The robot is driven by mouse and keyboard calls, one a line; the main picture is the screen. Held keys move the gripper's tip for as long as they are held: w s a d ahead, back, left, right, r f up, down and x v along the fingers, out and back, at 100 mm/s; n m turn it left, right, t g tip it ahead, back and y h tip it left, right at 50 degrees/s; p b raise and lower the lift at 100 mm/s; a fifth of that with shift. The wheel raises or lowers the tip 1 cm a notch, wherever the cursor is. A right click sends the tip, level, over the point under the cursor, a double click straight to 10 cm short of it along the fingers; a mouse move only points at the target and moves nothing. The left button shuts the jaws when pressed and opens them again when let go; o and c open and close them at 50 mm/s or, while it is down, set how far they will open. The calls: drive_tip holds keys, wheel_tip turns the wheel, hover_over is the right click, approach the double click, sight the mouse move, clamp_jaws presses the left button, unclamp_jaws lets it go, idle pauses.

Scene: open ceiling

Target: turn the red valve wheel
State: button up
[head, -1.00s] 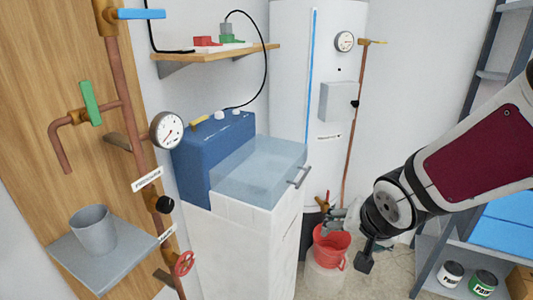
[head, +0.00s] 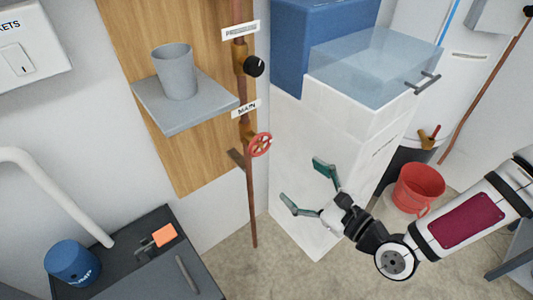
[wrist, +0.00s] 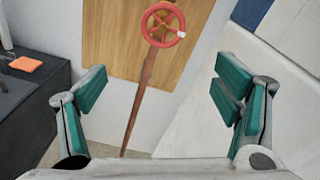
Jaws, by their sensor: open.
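The red valve wheel (head: 259,144) sits on a vertical copper pipe under the MAIN label in the head view. In the wrist view the wheel (wrist: 162,23) is at the top centre, with a small white mark on its right rim. My gripper (head: 304,184) is open and empty, with its green-padded fingers spread. It is below and to the right of the wheel in the head view, apart from it. In the wrist view its fingers (wrist: 160,92) stand either side of the lower pipe, with the wheel beyond them.
A white cabinet (head: 318,150) with a clear-lidded top stands close on the right. A grey shelf (head: 190,112) with a grey cup (head: 174,72) juts out left of the pipe. A dark bench (head: 120,285) with a blue pump (head: 72,268) is lower left. A red bucket (head: 418,184) stands behind my arm.

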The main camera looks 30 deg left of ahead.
sight(262, 146)
drive_tip(key=shift+m+t+y, duration=0.3)
drive_tip(key=shift+m+t, duration=0.1)
drive_tip(key=shift+m, duration=0.3)
drive_tip(key=b+x, duration=0.2)
drive_tip(key=b, duration=0.1)
drive_tip(key=b+x, duration=0.2)
drive_tip(key=b, duration=0.1)
drive_tip(key=shift+w+a+r, duration=0.15)
drive_tip(key=shift+w, duration=0.35)
drive_tip(key=b, duration=0.3)
drive_tip(key=shift+a, duration=0.35)
drive_tip(key=shift+s+a+b, duration=0.15)
drive_tip(key=shift+a+b, duration=0.05)
drive_tip(key=shift+b, duration=0.85)
drive_tip(key=b+x, duration=0.4)
drive_tip(key=x, duration=0.4)
drive_tip(key=shift+s+a, duration=0.1)
drive_tip(key=shift+a, duration=0.2)
drive_tip(key=c, duration=1.2)
